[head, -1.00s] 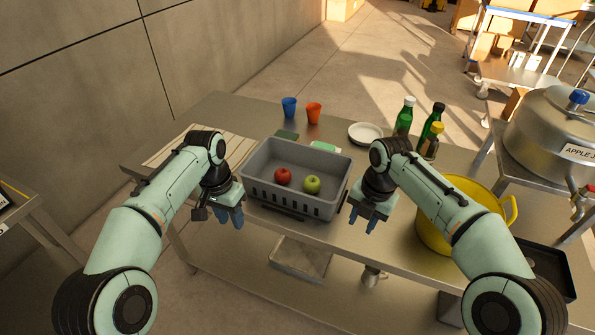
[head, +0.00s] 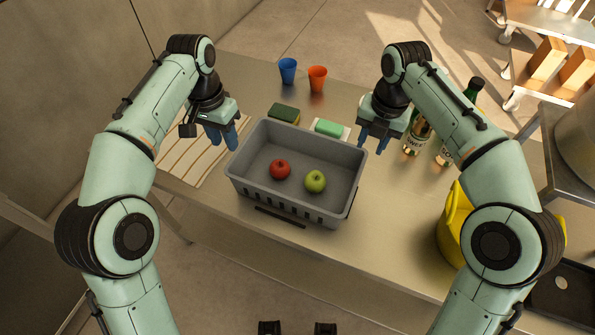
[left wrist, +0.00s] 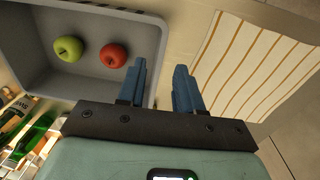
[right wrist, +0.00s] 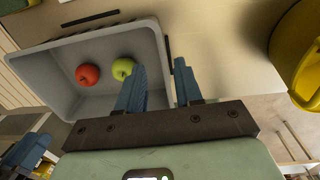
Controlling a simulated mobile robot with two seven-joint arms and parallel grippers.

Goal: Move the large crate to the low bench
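The large crate (head: 295,203) is a grey open bin with slotted sides, standing on the steel table (head: 340,250). It holds a red apple (head: 280,169) and a green apple (head: 315,181). My left gripper (head: 222,142) is open at the crate's left side; in the left wrist view (left wrist: 160,66) the crate's rim runs between its fingers. My right gripper (head: 378,140) is open at the right side; in the right wrist view (right wrist: 160,66) the rim also passes between its fingers. I cannot tell whether either gripper touches the crate. I cannot pick out the low bench with certainty.
A striped cloth (head: 180,155) lies left of the crate. A dark green sponge (head: 284,113), a green block (head: 328,128), a blue cup (head: 288,70) and an orange cup (head: 317,78) are behind it.

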